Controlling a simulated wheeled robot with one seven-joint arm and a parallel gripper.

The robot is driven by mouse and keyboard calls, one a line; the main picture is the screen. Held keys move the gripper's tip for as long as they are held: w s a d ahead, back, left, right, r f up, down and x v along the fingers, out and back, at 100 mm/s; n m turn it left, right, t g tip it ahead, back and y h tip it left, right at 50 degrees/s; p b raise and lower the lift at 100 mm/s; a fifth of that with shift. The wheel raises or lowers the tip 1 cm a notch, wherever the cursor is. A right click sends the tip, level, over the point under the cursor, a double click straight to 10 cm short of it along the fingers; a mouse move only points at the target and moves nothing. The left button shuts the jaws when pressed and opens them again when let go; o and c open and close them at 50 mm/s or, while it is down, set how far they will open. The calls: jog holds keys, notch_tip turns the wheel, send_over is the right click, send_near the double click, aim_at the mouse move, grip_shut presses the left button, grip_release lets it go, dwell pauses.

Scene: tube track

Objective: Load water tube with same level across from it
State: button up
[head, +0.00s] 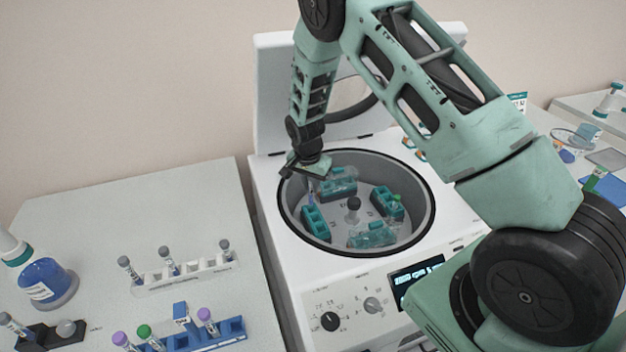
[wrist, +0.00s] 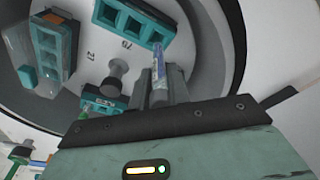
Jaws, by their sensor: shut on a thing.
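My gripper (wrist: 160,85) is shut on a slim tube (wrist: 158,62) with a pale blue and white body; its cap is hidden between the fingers. In the head view my gripper (head: 309,176) is over the left back part of the open centrifuge bowl (head: 423,230). The tube's far end is close to an empty-looking slot of a teal bucket (wrist: 135,22); I cannot tell if it is inside. Teal buckets sit around the grey hub (head: 353,205). The right bucket (head: 386,203) holds a green-capped tube (head: 397,200).
A white rack (head: 190,276) with grey-capped tubes stands on the left bench. A blue rack (head: 225,331) with purple and green caps stands in front of it. A blue-liquid bottle (head: 45,282) is at far left. The raised lid (head: 272,95) stands behind the bowl.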

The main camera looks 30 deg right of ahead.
aim_at(311, 204)
jog(key=shift+f, duration=0.4)
jog(key=shift+f+b, duration=0.55)
jog(key=shift+b, duration=0.25)
dwell(0.9)
jog(key=shift+f+b, duration=0.35)
jog(key=shift+f, duration=0.1)
jog(key=shift+f, duration=0.1)
jog(key=shift+f+b, duration=1.15)
jog(key=shift+f, duration=0.3)
jog(key=shift+f, duration=0.15)
jog(key=o, duration=0.8)
